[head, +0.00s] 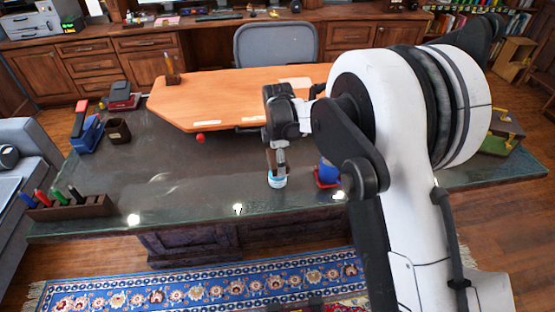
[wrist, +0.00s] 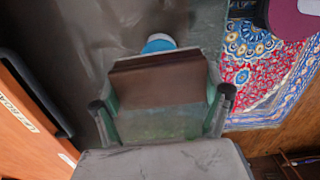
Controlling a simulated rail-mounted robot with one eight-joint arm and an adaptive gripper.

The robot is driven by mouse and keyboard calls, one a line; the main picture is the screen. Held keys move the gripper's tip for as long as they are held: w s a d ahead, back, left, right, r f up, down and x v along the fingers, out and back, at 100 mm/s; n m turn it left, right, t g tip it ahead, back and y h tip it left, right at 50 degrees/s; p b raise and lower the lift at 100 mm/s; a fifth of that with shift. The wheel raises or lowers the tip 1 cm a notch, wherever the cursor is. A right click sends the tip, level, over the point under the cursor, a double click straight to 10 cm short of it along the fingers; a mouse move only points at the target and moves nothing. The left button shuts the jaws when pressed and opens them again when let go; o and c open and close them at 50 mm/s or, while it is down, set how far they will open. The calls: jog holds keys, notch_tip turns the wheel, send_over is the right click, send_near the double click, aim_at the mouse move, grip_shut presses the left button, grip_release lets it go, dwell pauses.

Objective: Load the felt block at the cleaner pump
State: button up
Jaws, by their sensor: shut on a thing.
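My gripper (head: 277,152) is over the front part of the dark glossy desk. In the wrist view my gripper (wrist: 163,108) has its two fingers on either side of a brown block, shut on it. This appears to be the felt block (wrist: 158,85); a brown bit of it (head: 270,160) shows beside a finger in the head view. A small round white and light-blue thing, apparently the cleaner pump (head: 277,182), stands on the desk just below my gripper. Its blue top (wrist: 158,43) shows just beyond the block in the wrist view. I cannot tell whether block and pump touch.
A blue cup on a red base (head: 327,174) stands close to the right of the pump. An orange board (head: 220,95) lies behind. A marker rack (head: 68,207) and a dark cup (head: 117,131) are on the left. The desk's left-centre is clear.

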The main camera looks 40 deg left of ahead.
jog(key=shift+f, duration=0.35)
jog(key=shift+r, duration=0.1)
dwell(0.7)
jog(key=shift+r+p, duration=0.65)
jog(key=shift+r, duration=2.8)
